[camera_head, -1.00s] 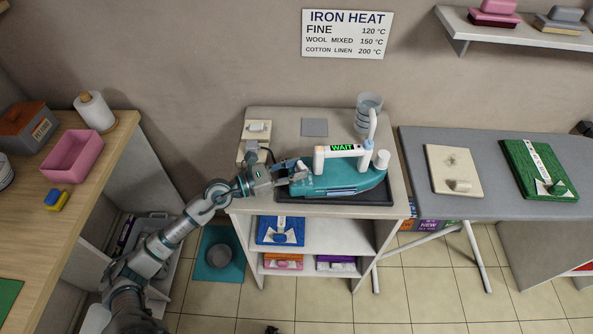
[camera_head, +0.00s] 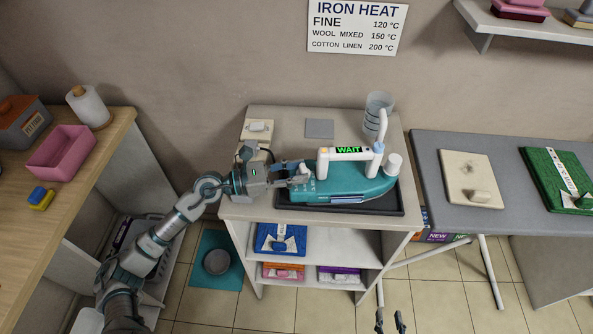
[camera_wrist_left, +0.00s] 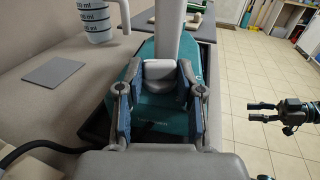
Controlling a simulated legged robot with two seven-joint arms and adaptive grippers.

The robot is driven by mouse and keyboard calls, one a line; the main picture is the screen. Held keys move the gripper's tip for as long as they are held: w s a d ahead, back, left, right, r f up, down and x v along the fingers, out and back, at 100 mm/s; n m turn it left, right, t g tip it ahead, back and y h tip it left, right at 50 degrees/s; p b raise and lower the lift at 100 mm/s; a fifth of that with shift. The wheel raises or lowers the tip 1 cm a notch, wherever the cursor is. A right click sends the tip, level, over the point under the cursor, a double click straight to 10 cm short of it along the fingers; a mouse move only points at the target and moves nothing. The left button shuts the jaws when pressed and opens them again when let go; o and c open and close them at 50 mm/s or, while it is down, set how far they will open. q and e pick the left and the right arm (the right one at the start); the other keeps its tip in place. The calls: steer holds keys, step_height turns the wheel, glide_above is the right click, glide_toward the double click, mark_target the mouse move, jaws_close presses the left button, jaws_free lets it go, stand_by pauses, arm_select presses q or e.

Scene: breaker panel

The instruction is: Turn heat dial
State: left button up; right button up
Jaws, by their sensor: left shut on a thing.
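The teal iron (camera_head: 350,188) lies on a dark tray (camera_head: 395,208) on top of the cabinet. The display on its white handle reads WAIT in green. The pale heat dial (camera_wrist_left: 160,72) sits on the iron's body at the end facing my left arm. My left gripper (camera_head: 299,176) is at that end of the iron; in the left wrist view its fingers (camera_wrist_left: 160,95) are shut on the dial, one on each side. The dial's markings are too small to read. My right gripper (camera_head: 390,322) is low at the bottom edge, open and empty, away from the iron.
A wall sign (camera_head: 356,27) lists Fine 120, Wool Mixed 150 and Cotton Linen 200 °C. A measuring cup (camera_head: 377,112) stands behind the iron. An ironing board (camera_head: 428,165) with folded cloths stands at the right. A counter (camera_head: 100,150) stands at the left.

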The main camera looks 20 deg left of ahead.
arm_select(q)
steer(key=shift+r, duration=0.1)
steer(key=o, duration=1.1)
steer(key=shift+o, duration=0.2)
steer(key=shift+a, duration=0.1)
steer(key=v, duration=1.1)
steer(key=shift+s+a, duration=0.25)
steer(key=shift+a, duration=0.1)
steer(key=shift+f, duration=0.25)
